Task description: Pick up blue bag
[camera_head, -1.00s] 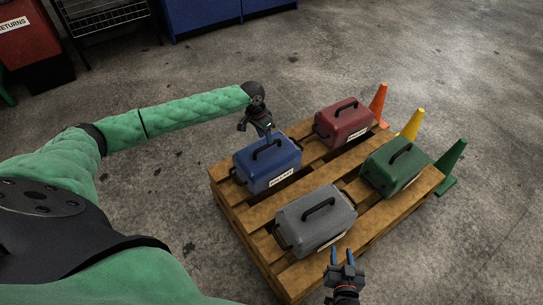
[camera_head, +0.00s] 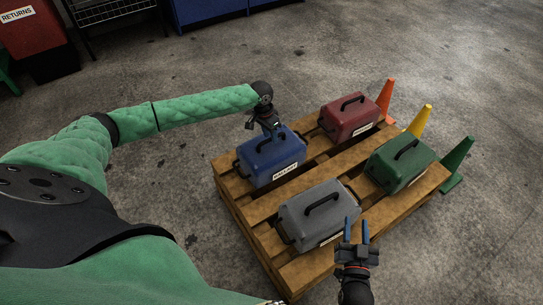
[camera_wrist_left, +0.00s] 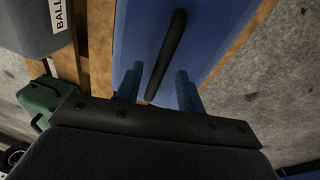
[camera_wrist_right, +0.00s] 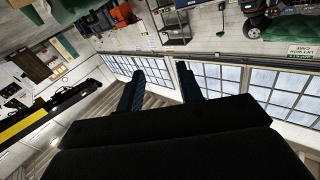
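The blue bag (camera_head: 270,165) is a box-shaped case with a black top handle and a white label, standing upright on the wooden pallet (camera_head: 262,211). My left gripper (camera_head: 273,132) is just above its far top edge. In the left wrist view, the bag's blue top (camera_wrist_left: 215,25) and black handle (camera_wrist_left: 168,50) show, with the handle's end between the open fingers of my left gripper (camera_wrist_left: 158,85). No contact with the handle is visible. My right gripper (camera_head: 357,230) is open and empty beside the grey bag; its fingers also show apart in the right wrist view (camera_wrist_right: 160,90).
The pallet also bears a grey bag (camera_head: 315,214), a red bag (camera_head: 350,118) and a green bag (camera_head: 399,163). Orange (camera_head: 386,96), yellow (camera_head: 421,121) and green (camera_head: 456,160) cones stand along its right side. A red returns bin (camera_head: 35,45) is at the far left.

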